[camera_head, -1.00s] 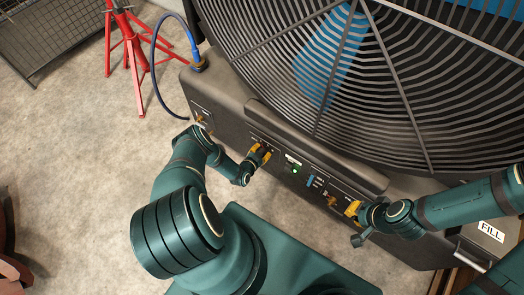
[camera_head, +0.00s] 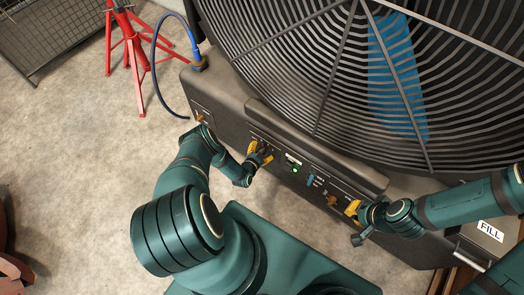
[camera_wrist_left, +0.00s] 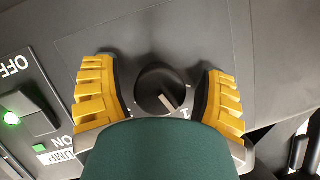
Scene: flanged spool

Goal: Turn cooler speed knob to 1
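The cooler speed knob (camera_wrist_left: 160,88) is a round black dial on the dark panel in the left wrist view. Its pale pointer line slants down to the right, and a "1" mark (camera_wrist_left: 187,113) is at its lower right. My left gripper (camera_wrist_left: 158,95) has one yellow finger on each side of the knob, with gaps between fingers and knob. In the head view, the left gripper (camera_head: 259,156) is at the panel's left part and hides the knob. My right gripper (camera_head: 354,208) is at the panel's right part; its finger opening is unclear.
The cooler's large fan grille (camera_head: 340,70) rises behind the panel. A switch with a green light (camera_wrist_left: 12,118) sits left of the knob in the wrist view. A blue hose (camera_head: 153,70) and red stand (camera_head: 125,50) are at the upper left.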

